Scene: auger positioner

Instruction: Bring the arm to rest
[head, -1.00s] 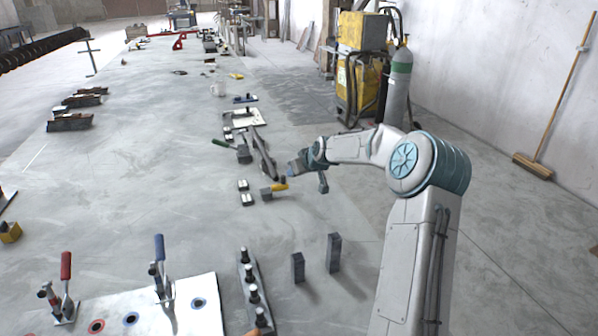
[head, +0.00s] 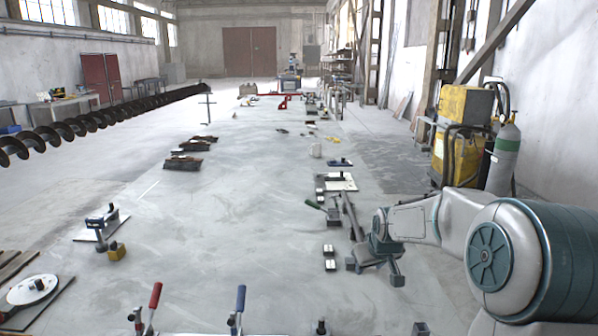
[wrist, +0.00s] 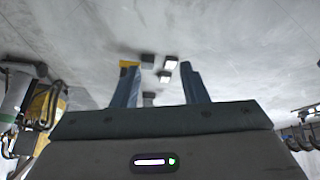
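My gripper (head: 374,262) hangs at the end of my bent arm, over the right side of the long grey surface in the head view. In the wrist view, my gripper (wrist: 159,66) has its two blue fingers spread apart with nothing held between them. Beyond the fingers, small pale-topped blocks (wrist: 168,62) lie on the surface. A yellow piece shows at the left fingertip and is partly hidden by it. The arm's lower links run out of the head view at the lower right.
Toggle clamps (head: 238,307) stand at the front. A yellow welding unit (head: 461,140) and a gas cylinder (head: 503,160) stand at right. The surface's middle is mostly clear.

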